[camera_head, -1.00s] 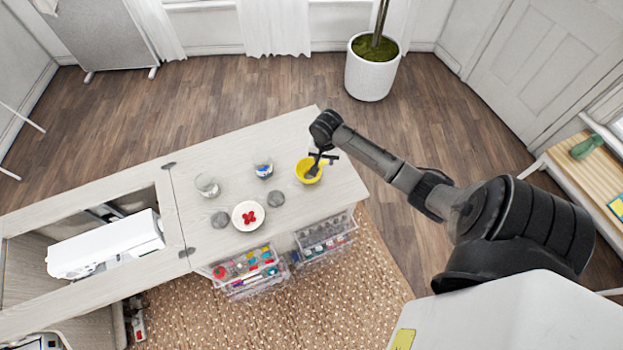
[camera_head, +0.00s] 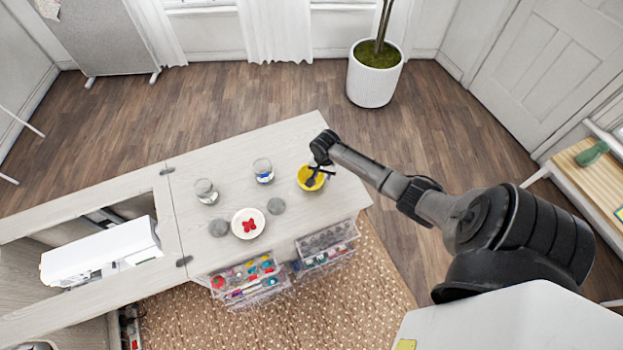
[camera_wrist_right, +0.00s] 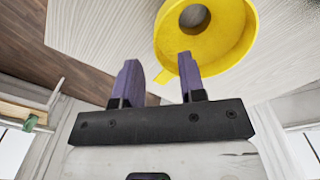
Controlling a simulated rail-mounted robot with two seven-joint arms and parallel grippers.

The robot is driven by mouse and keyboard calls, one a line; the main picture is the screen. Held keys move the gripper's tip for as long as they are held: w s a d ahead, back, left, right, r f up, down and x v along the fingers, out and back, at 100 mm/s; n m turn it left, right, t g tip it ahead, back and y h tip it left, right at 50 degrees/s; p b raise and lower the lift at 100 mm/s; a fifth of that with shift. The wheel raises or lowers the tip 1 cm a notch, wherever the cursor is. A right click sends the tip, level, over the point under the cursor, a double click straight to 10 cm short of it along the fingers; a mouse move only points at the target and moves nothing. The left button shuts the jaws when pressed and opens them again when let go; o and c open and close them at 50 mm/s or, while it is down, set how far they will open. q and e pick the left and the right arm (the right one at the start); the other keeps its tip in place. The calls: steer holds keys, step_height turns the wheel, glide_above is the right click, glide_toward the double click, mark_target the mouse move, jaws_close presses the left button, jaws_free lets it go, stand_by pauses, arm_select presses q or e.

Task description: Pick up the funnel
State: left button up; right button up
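The yellow funnel (camera_head: 305,183) sits on the light wooden cabinet top, near its right end. My right gripper (camera_head: 317,178) is over the funnel in the head view and hides part of it. In the right wrist view the funnel (camera_wrist_right: 235,30) shows its wide rim and round central hole. My right gripper (camera_wrist_right: 160,80) has its two purple fingers apart there. My left gripper is not in view.
Two glass jars (camera_head: 206,191) (camera_head: 263,171), two grey round pieces (camera_head: 219,228) (camera_head: 276,206) and a white plate (camera_head: 238,224) with a red item stand left of the funnel. Clear drawers (camera_head: 328,240) stick out below the front edge. A white sewing machine (camera_head: 100,252) lies further left.

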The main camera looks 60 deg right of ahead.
steer(key=shift+a+f+b, duration=0.1)
steer(key=shift+f+b, duration=0.2)
steer(key=shift+f, duration=1.5)
jaws_close()
